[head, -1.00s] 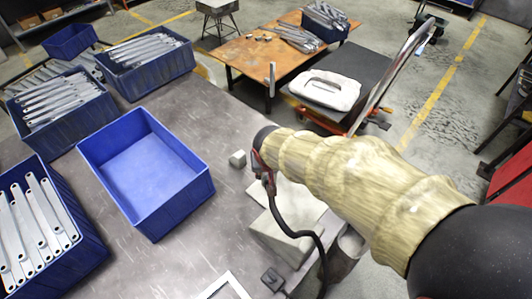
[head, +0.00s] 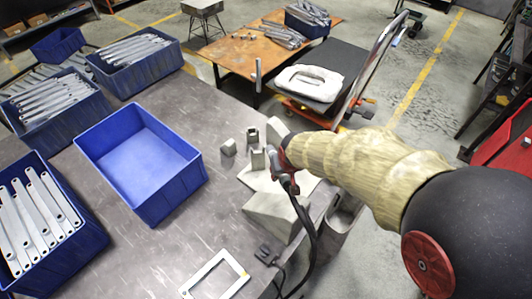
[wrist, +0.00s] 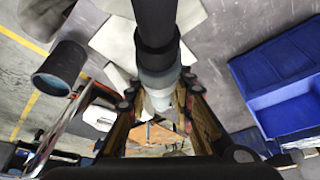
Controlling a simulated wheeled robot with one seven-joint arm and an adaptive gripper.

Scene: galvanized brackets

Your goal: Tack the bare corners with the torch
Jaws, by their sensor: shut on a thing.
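My gripper (wrist: 160,110) is shut on the torch (wrist: 155,62), whose dark body runs up out of the wrist view between the two fingers. In the head view the torch (head: 279,170) shows as a red and grey piece with a black cable hanging down over the table's right side. The sleeved arm hides most of the gripper there. A pale rectangular frame (head: 195,287) lies flat at the table's front edge, partly cut off by the picture. The torch is well behind and to the right of it. Whether its corners are bare is too small to tell.
An empty blue bin (head: 97,172) stands left of the torch. A grey wedge-shaped block (head: 272,214) and small grey blocks (head: 228,147) sit close by. A small dark block (head: 265,254) with a cable lies beside the frame. Blue bins of brackets (head: 70,262) line the left.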

